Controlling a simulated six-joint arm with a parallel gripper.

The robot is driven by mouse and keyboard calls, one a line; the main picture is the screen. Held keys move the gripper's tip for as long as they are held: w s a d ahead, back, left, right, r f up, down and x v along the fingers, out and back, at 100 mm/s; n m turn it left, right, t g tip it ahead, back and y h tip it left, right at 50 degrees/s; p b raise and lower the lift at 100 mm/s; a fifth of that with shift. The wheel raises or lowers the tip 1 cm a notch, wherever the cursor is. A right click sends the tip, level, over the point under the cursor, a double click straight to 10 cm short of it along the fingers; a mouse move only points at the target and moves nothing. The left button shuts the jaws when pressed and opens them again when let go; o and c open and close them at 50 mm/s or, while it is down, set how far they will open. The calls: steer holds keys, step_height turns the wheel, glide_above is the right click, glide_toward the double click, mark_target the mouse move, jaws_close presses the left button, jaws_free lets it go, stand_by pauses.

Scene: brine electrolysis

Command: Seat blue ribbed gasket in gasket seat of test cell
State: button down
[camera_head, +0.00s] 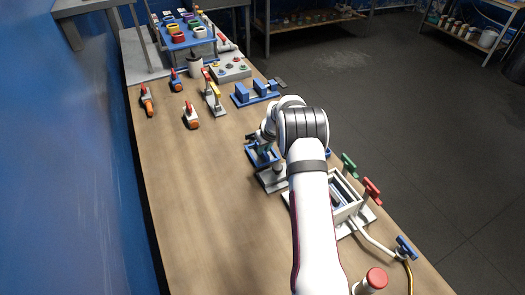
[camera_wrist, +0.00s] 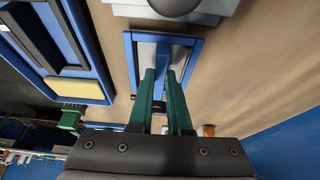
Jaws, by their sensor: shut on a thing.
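In the wrist view my gripper (camera_wrist: 160,74) has its two green fingers close together over a blue rectangular frame (camera_wrist: 195,62) with a grey inside. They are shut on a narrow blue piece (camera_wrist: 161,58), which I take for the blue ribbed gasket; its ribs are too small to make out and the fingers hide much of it. In the head view the blue frame (camera_head: 253,158) lies on the bench below my wrist, and my arm partly covers it. I cannot tell for certain which fixture is the test cell, or whether the piece touches the frame.
A blue fixture with a yellow block (camera_wrist: 80,90) stands close on the left in the wrist view. A fixture with blue blocks (camera_head: 256,92) lies farther back. The bench's left middle is clear.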

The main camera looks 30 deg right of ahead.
steer(key=shift+r, duration=0.1)
steer(key=r, duration=0.4)
steer(key=shift+s+d+r, duration=0.25)
steer(key=shift+s+d, duration=0.05)
steer(key=s+d+r, duration=0.7)
steer(key=s+d, duration=0.2)
steer(key=s, duration=0.3)
steer(key=s+d+r, duration=0.1)
steer(key=s+r, duration=0.2)
steer(key=s, duration=0.9)
steer(key=s+d+r, duration=0.1)
steer(key=s+r, duration=0.2)
steer(key=s, duration=1)
steer(key=w+a+f, duration=0.1)
steer(key=w+f, duration=0.1)
steer(key=w, duration=0.1)
steer(key=w+a+f, duration=0.1)
steer(key=w+f, duration=0.1)
steer(key=w, duration=0.1)
steer(key=w+a+f, duration=0.1)
steer(key=w+f, duration=0.1)
steer(key=w, duration=0.2)
steer(key=shift+w+f, duration=0.1)
steer(key=shift+f, duration=0.25)
steer(key=shift+w+f, duration=0.15)
steer(key=shift+f, duration=0.95)
steer(key=shift+w+f, duration=0.1)
steer(key=shift+f, duration=0.95)
steer(key=shift+f, duration=0.1)
